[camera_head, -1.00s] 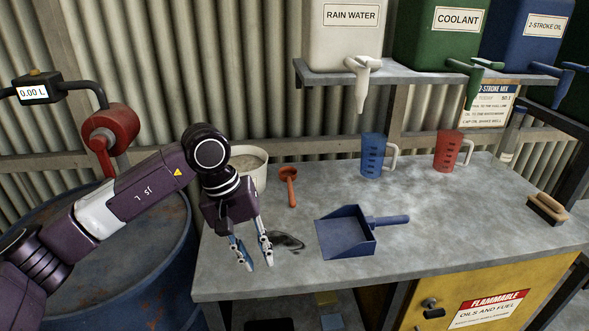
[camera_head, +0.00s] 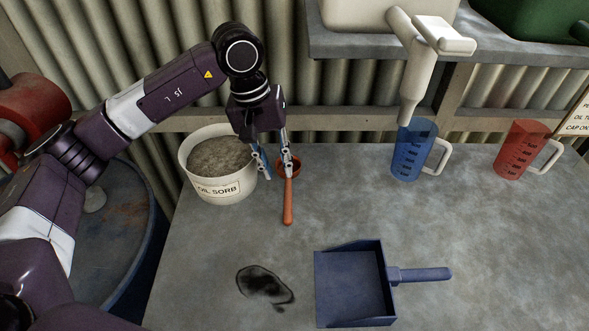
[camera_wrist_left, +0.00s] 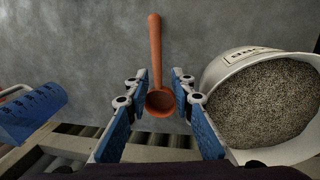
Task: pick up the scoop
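The orange-red scoop (camera_head: 287,204) lies on the grey bench, its bowl toward the wall and its handle toward the front. My left gripper (camera_head: 274,172) is open above the scoop's bowl, which it partly hides in the head view. In the left wrist view the scoop's bowl (camera_wrist_left: 160,102) shows between the two spread fingers of the left gripper (camera_wrist_left: 158,88), with the handle reaching away from them. I cannot tell how high the fingertips are above the bench. My right gripper is not in view.
A white OIL SORB bucket (camera_head: 226,190) of grey granules stands close left of the gripper. A blue dustpan (camera_head: 352,285) and a dark oil spill (camera_head: 264,285) lie in front. A blue jug (camera_head: 408,160) and a red jug (camera_head: 516,155) stand right, below the shelf (camera_head: 340,45).

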